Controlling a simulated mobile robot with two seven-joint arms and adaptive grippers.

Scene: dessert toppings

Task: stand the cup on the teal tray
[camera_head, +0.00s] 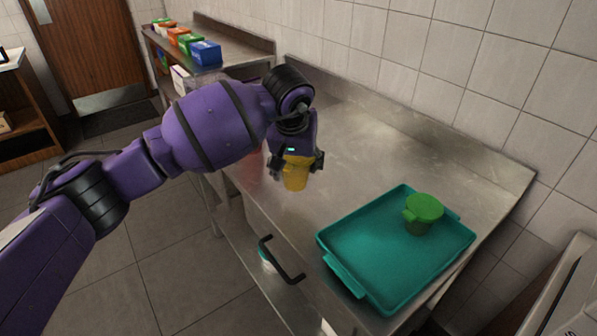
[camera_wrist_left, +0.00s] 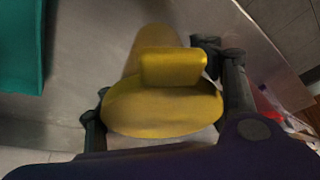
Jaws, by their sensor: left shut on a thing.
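A yellow cup (camera_head: 296,174) is between the fingers of my left gripper (camera_head: 296,163), over the metal counter left of the tray. In the left wrist view the yellow cup (camera_wrist_left: 163,105) fills the space between the fingers, with its lid and tab facing the camera. My left gripper (camera_wrist_left: 165,100) is shut on it. I cannot tell whether the cup touches the counter. The teal tray (camera_head: 365,240) lies at the counter's right end, with a green lidded cup (camera_head: 421,215) standing on it. The tray's corner (camera_wrist_left: 22,45) shows in the left wrist view. My right gripper is not in view.
The metal counter (camera_head: 375,140) is clear between the yellow cup and the tray. Its back edge meets a tiled wall. Several coloured boxes (camera_head: 206,53) stand on a shelf at the back left. A black handle (camera_head: 281,262) sticks out from the counter's front.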

